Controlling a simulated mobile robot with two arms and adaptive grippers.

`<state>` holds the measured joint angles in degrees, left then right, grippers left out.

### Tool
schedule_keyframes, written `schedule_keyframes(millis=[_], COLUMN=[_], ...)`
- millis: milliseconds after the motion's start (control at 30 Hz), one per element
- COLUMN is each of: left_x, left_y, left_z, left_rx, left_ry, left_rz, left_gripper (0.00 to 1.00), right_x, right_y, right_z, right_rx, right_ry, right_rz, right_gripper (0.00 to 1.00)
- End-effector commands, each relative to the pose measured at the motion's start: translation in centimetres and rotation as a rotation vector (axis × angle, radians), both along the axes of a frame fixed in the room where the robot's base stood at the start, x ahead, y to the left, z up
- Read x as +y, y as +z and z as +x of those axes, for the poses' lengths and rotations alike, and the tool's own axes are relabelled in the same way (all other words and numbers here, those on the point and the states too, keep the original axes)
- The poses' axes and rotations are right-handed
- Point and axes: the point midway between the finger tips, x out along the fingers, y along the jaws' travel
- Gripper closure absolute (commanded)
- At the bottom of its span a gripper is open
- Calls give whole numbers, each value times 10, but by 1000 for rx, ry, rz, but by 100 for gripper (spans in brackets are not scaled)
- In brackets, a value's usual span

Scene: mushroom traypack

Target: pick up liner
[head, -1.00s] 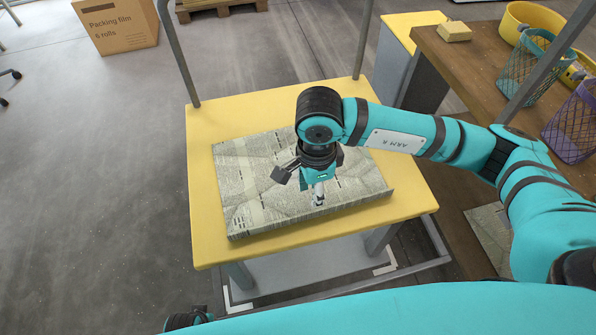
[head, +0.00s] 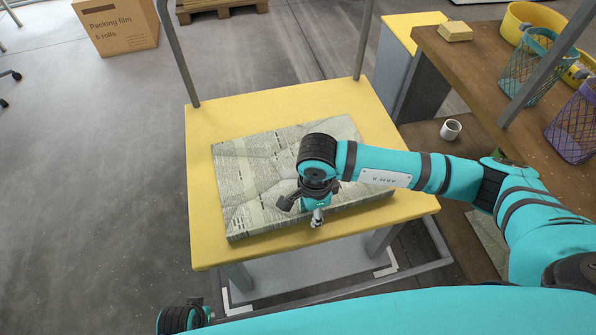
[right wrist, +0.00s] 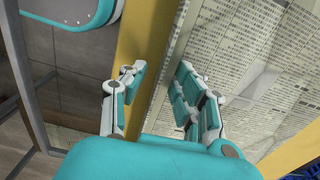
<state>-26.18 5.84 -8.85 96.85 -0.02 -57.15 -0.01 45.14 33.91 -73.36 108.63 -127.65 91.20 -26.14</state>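The liner, a sheet printed like newspaper (head: 250,180), lies creased on the yellow cart top (head: 205,125). It also fills the right side of the right wrist view (right wrist: 240,60). My right gripper (head: 317,218) points down at the liner's near edge, in the middle of that side. In the right wrist view its fingers (right wrist: 160,100) are apart, one over the yellow strip and one over the printed sheet. The liner's edge runs between them; I cannot tell whether they touch it.
The cart has upright grey posts (head: 178,50) at its back. A wooden workbench (head: 470,75) at the right holds mesh baskets (head: 535,65), a yellow block (head: 455,32) and a yellow bin. A white cup (head: 450,130) stands lower. A carton (head: 115,25) sits on the floor behind.

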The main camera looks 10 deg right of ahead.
Motion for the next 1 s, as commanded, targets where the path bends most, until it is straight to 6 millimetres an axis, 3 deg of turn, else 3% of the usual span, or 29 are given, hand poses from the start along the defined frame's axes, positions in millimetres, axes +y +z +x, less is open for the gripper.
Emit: schedule_keyframes(millis=[67,300,767,1000], left_x=[0,1,2,2], left_y=[0,-3,-5,-7], left_z=[0,-4,-6,-7], left_rx=[1,11,15,11], left_ry=[0,0,1,-1], left_rz=[0,3,4,2], left_gripper=[38,38,38,38], right_x=[0,0,0,0], right_y=[0,1,5,31], right_z=[0,0,0,1], right_rx=[0,0,0,-3], right_ry=[0,0,0,0], right_rz=[0,0,1,1], right_gripper=[71,100,100,100])
